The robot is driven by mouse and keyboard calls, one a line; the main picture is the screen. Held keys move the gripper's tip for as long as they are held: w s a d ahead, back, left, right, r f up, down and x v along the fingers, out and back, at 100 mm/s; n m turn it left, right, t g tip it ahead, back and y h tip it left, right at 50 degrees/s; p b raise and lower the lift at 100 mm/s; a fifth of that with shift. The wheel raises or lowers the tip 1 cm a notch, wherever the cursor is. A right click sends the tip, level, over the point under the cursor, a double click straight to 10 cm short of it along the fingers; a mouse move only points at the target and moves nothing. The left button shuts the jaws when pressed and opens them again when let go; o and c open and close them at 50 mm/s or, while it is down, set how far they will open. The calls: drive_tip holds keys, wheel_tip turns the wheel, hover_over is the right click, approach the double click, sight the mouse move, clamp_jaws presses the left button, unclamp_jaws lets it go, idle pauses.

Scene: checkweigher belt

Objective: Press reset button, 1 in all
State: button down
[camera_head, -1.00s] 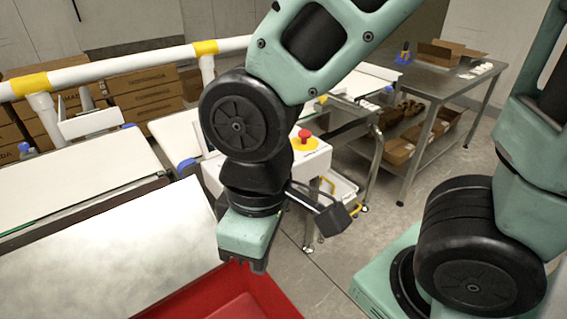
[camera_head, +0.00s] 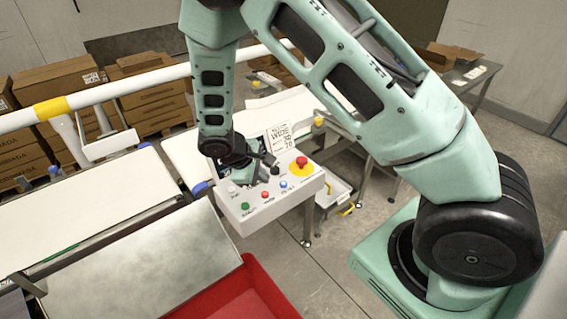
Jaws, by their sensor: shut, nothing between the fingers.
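The control box (camera_head: 300,190) is white, with a sloped face of small buttons. A green button (camera_head: 245,206), a red button (camera_head: 266,195) and a blue button (camera_head: 283,184) run along its front edge. A large red mushroom button (camera_head: 302,161) on a yellow disc sits at its far right corner. The printed labels are too small to read, so I cannot tell which is the reset button.
A red bin (camera_head: 255,275) stands in front of the box, beside a metal chute (camera_head: 140,270). White belts (camera_head: 80,205) lie to the left under a white and yellow rail (camera_head: 150,85). A paper sign (camera_head: 281,137) stands behind the box.

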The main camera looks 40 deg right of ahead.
drive_tip(key=w+d+n+t+h+p, duration=0.1)
drive_tip(key=w+d+n+h+p, duration=0.1)
drive_tip(key=d, duration=0.7)
drive_tip(key=w+h+p, duration=0.1)
drive_tip(key=w+p, duration=0.1)
drive_tip(key=w, duration=0.1)
drive_tip(key=shift+d+f, duration=0.3)
drive_tip(key=b, duration=0.4)
hover_over(281, 185)
wheel_tip(281, 185, down, 8)
drive_tip(key=shift+r, duration=0.2)
drive_tip(key=shift+f+b, duration=0.5)
drive_tip(key=shift+f, duration=0.1)
idle(0.6)
drive_tip(key=shift+f+b, duration=0.4)
drive_tip(key=shift+b, duration=0.1)
